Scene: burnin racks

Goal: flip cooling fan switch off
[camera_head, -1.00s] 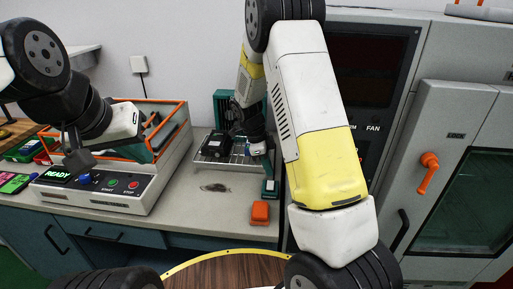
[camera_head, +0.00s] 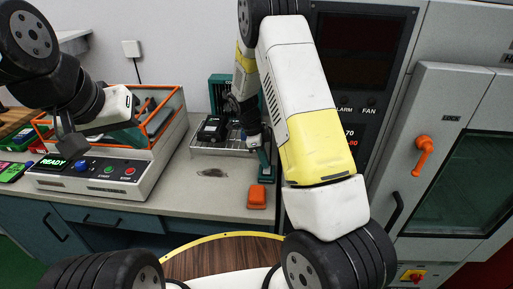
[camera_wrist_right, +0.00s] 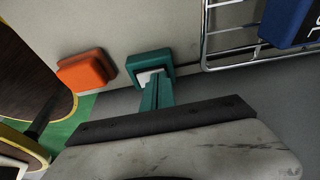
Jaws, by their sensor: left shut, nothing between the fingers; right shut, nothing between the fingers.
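The teal cooling unit (camera_head: 219,92) stands at the back of the counter, behind a wire rack (camera_head: 228,148). A small teal box with a pale face (camera_head: 266,172) is at the rack's front right corner. It also shows in the right wrist view (camera_wrist_right: 163,58), with a teal bar in front of it. I cannot tell which part is the switch or how it is set. My right gripper (camera_head: 254,143) is shut and empty, close above the teal box; contact is unclear. My left gripper (camera_head: 72,145) is shut and empty, above the READY panel at the left.
An orange block (camera_head: 257,196) sits just in front of the teal box. The test station (camera_head: 110,185) is at the left. An oven with an orange handle (camera_head: 423,155) and a FAN-labelled panel is at the right. Bare counter lies between.

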